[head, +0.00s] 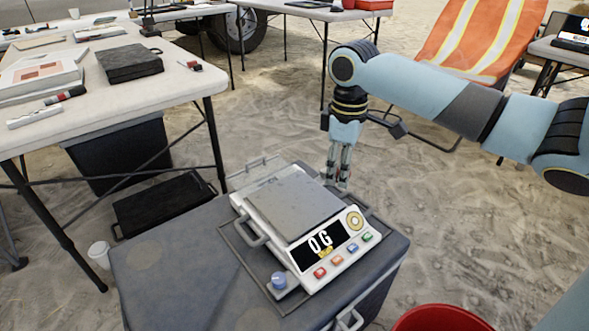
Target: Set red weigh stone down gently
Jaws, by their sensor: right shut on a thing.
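My right gripper (338,180) points down at the far right edge of the scale (262,198), beside its grey weighing plate (297,202). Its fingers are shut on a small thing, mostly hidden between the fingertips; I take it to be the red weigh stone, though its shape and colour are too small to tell. Whether it touches anything below is unclear. The scale's display (320,243) reads 0 G, and the plate looks empty. My left gripper is not in view.
The scale sits on a dark grey case (170,265) with a wire frame around it. A blue knob (278,280) is at its front left. A red bucket (440,318) stands at the bottom right. A white table (180,85) with books and markers is at left.

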